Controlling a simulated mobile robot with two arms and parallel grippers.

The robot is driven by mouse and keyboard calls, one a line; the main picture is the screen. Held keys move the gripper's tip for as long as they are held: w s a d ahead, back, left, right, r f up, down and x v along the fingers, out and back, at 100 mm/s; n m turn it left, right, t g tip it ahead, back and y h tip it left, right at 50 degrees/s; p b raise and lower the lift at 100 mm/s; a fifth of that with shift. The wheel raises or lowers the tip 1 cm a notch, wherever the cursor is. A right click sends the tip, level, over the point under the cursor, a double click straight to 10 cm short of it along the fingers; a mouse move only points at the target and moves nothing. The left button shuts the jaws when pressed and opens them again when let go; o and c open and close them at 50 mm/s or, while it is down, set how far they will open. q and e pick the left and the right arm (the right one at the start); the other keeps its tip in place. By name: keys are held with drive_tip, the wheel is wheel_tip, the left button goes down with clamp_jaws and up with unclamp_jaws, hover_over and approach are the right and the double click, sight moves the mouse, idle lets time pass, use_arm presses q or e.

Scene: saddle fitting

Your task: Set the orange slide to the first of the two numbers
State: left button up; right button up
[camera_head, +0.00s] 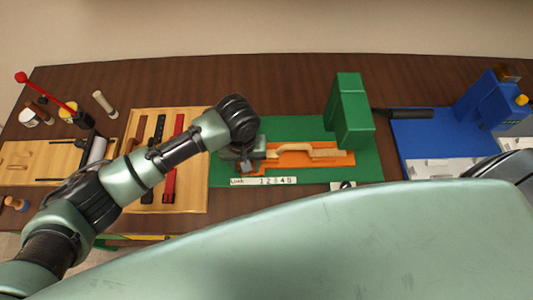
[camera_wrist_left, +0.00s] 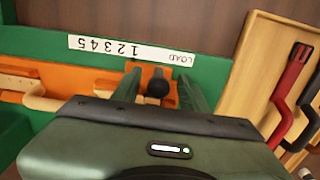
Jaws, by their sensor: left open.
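The orange slide (camera_head: 300,155) lies on a green board (camera_head: 225,178), and its tan bar runs toward a green block. It also shows in the wrist view (camera_wrist_left: 60,77). A white scale strip (camera_head: 263,181) lies along the board's near edge; in the wrist view the strip (camera_wrist_left: 130,49) reads LOAD and 1 to 5, upside down. A dark round knob (camera_wrist_left: 158,87) stands at the slide's LOAD end. My left gripper (camera_head: 249,160) is open there, with its fingers (camera_wrist_left: 158,80) on either side of the knob. Contact cannot be told. My right gripper is not seen.
A tall green block (camera_head: 349,110) stands on the board's right part. A wooden tray (camera_head: 140,118) with black and red handles lies left. A blue fixture (camera_head: 485,100) stands right. My own pale green body covers the front.

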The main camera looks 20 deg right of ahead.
use_arm(q)
drive_tip(key=shift+r+p, duration=2.15)
drive_tip(key=shift+p, duration=0.35)
drive_tip(key=shift+r, duration=0.85)
